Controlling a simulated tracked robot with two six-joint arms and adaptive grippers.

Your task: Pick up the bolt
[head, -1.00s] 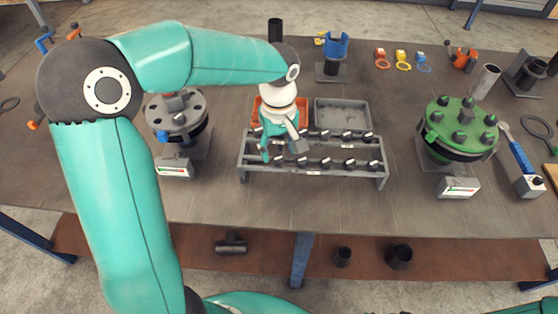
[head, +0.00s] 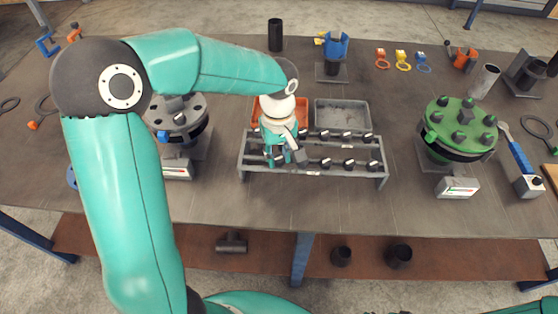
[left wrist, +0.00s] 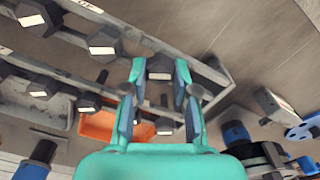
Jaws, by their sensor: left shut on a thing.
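A grey rack (head: 384,180) stands on the table with two rows of dark hex-headed bolts. My left gripper (head: 284,161) reaches down over the left part of the rack's front row. In the left wrist view my left gripper (left wrist: 160,82) has its two teal fingers shut on a bolt (left wrist: 159,67), whose dark hex head shows between the fingertips. It is at the rack's end of the row, and I cannot tell whether it is lifted at all. Its shank is hidden. Other bolts (head: 349,163) sit along the rack. My right gripper is not in view.
An orange tray (head: 254,113) and an empty grey tray (head: 341,116) stand behind the rack. A grey flanged pipe (head: 176,117) is to the left, and a green flange with bolts (head: 459,127) to the right. Table in front of the rack is clear.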

